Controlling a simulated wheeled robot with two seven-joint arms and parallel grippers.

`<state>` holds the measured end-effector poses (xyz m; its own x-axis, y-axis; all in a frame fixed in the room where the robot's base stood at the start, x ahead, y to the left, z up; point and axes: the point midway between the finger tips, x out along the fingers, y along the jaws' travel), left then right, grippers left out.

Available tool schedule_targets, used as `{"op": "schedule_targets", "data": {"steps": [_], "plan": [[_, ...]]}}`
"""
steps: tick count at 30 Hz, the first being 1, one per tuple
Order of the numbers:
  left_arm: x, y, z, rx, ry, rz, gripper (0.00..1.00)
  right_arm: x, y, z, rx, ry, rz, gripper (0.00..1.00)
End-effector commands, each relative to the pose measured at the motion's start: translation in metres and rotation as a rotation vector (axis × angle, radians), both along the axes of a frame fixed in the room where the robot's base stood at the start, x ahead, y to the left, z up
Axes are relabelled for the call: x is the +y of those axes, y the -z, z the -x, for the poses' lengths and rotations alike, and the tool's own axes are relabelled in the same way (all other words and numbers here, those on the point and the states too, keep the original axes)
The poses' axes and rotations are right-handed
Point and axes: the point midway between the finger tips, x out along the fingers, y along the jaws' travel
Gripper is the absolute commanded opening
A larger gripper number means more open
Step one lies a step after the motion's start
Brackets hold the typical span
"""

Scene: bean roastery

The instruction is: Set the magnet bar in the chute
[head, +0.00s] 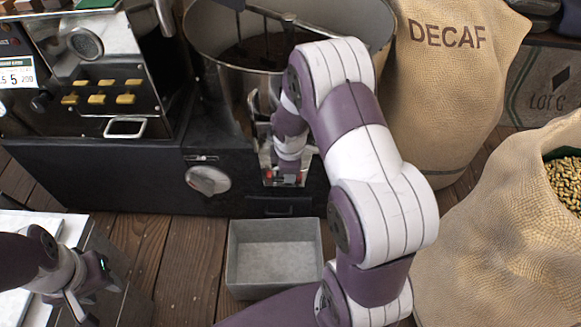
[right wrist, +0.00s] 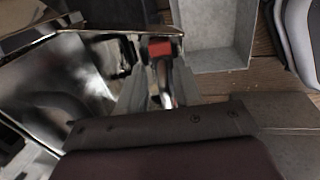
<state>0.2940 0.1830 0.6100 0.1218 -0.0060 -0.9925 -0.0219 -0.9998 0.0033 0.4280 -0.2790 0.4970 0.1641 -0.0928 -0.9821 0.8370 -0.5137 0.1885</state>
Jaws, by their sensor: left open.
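My right arm reaches to the metal chute (head: 268,150) on the front of the roaster, and its wrist hides much of the chute in the head view. In the right wrist view, a shiny bar with a red end (right wrist: 160,48), seemingly the magnet bar, lies between the grey fingers of my right gripper (right wrist: 158,80). I cannot tell whether the fingers press on it or how far it sits in the chute. Small red parts show at the chute's lower end in the head view. My left gripper (head: 82,292) is open and empty at the lower left.
A grey open bin (head: 274,285) stands empty on the wooden floor below the chute. The round drum (head: 200,30) is above it. A DECAF sack (head: 450,95) and an open sack of beans (head: 500,240) stand at the right. A pale-topped stand (head: 75,228) is under my left gripper.

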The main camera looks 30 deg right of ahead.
Motion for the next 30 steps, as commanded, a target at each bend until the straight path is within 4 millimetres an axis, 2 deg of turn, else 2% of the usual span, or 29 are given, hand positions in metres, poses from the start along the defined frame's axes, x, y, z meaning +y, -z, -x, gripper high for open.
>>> {"op": "schedule_targets", "data": {"steps": [1, 6, 8, 15, 19, 24, 30], "plan": [[0.000, 0.002, 0.000, 0.000, 0.000, 0.000, 0.43, 0.004, 0.011, 0.010, 0.030, 0.002, -0.008, 0.53], [0.000, -0.002, 0.000, 0.000, 0.000, 0.000, 0.43, 0.004, 0.004, 0.011, 0.030, 0.002, -0.008, 0.53], [0.000, -0.009, 0.000, 0.000, 0.000, 0.000, 0.43, 0.005, -0.007, 0.011, 0.028, 0.002, -0.007, 0.53], [0.000, -0.045, 0.000, 0.000, 0.000, 0.000, 0.43, 0.008, -0.079, 0.017, 0.008, 0.001, -0.003, 0.53], [0.000, -0.057, 0.000, 0.000, 0.000, 0.000, 0.43, 0.010, -0.108, 0.020, 0.002, 0.000, 0.000, 0.53], [0.000, -0.063, 0.000, 0.000, 0.000, 0.000, 0.43, 0.012, -0.125, 0.023, 0.000, 0.000, 0.000, 0.53], [0.000, -0.062, 0.000, 0.000, 0.000, 0.000, 0.43, 0.012, -0.126, 0.023, -0.002, 0.001, 0.001, 0.53]]}}
